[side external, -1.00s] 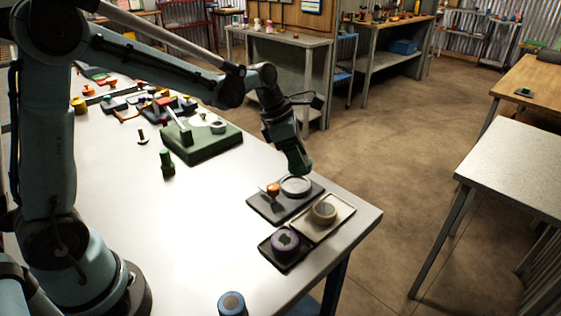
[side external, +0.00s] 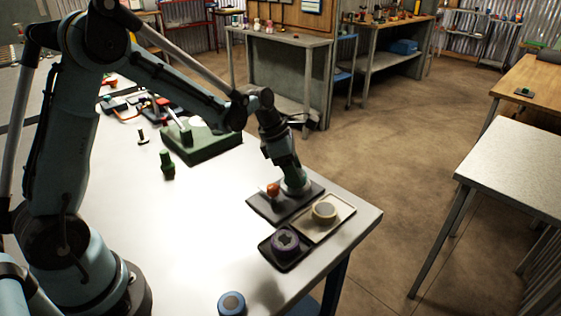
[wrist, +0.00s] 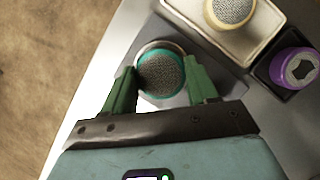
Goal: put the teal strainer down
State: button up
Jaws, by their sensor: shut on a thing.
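The teal strainer (wrist: 162,78) is a round grey mesh disc with a teal rim, seen from above between my fingers in the wrist view. My gripper (wrist: 161,80) is shut on it, with one green finger on each side. A pale grey ring (wrist: 177,46) on a dark tray (wrist: 206,66) shows around the strainer's far edge. In the side view my gripper (side external: 295,183) points down over the ring's place at the back of the dark tray (side external: 262,207). It hides most of the strainer and ring there. I cannot tell whether the strainer touches the ring.
A small orange-topped thing (side external: 272,190) stands close left of my gripper on the dark tray. A green block (side external: 207,146) lies farther back. The table's edge is near.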

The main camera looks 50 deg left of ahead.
jog(key=shift+f, duration=0.5)
jog(key=o, duration=1.1)
jog(key=shift+o, duration=0.2)
jog(key=shift+r, duration=0.5)
jog(key=v, duration=1.2)
jog(key=s+d+m+t+y, duration=0.3)
jog(key=s+m, duration=1.1)
jog(key=m, duration=1.3)
jog(key=shift+s+d+f+t, duration=0.2)
jog(key=shift+d+f+t, duration=0.15)
jog(key=shift+f+t, duration=0.15)
